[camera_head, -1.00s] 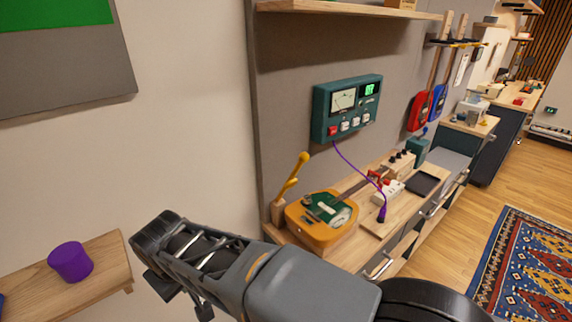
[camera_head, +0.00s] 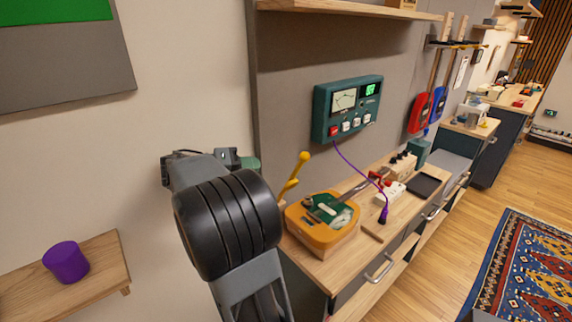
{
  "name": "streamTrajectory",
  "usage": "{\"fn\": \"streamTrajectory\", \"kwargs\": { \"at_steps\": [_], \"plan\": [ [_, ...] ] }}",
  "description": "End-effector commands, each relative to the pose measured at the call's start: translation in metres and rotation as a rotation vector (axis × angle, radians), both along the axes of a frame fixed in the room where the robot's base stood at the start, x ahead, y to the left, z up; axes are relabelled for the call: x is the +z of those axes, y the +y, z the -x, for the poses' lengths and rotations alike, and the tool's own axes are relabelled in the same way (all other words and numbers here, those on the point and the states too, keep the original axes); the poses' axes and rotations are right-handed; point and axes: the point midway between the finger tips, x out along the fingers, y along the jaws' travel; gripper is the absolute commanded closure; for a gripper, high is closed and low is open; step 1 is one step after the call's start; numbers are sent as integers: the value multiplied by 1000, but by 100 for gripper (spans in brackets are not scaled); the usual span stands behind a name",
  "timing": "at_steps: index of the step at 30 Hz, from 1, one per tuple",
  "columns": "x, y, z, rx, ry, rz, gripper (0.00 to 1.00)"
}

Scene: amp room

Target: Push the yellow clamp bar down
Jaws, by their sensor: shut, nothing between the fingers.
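The yellow clamp bar (camera_head: 294,174) stands raised and tilted, its round knob at the upper right end. Its lower end is at the left back of an orange box (camera_head: 322,242) with a green circuit board (camera_head: 328,208) on top. My gripper (camera_head: 215,155) is left of the bar, apart from it in the picture. It is shut and empty, seen from behind and mostly hidden by my wrist. I cannot tell its depth relative to the bar.
The box stands on a wooden bench (camera_head: 318,272). A teal meter (camera_head: 347,108) hangs on the wall above, with a purple cable (camera_head: 352,165) running down to the bench. A shelf with a purple cup (camera_head: 66,262) is at lower left.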

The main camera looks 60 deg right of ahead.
Motion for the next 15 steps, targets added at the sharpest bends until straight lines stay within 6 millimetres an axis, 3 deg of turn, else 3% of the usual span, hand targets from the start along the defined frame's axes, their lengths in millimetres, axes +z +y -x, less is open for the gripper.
{"fn": "streamTrajectory", "kwargs": {
  "at_steps": [7, 15],
  "plan": [
    [-1, -5, 4, 0, 1, -2, 100],
    [-6, -37, 27, -2, 2, -3, 100]
  ]
}}
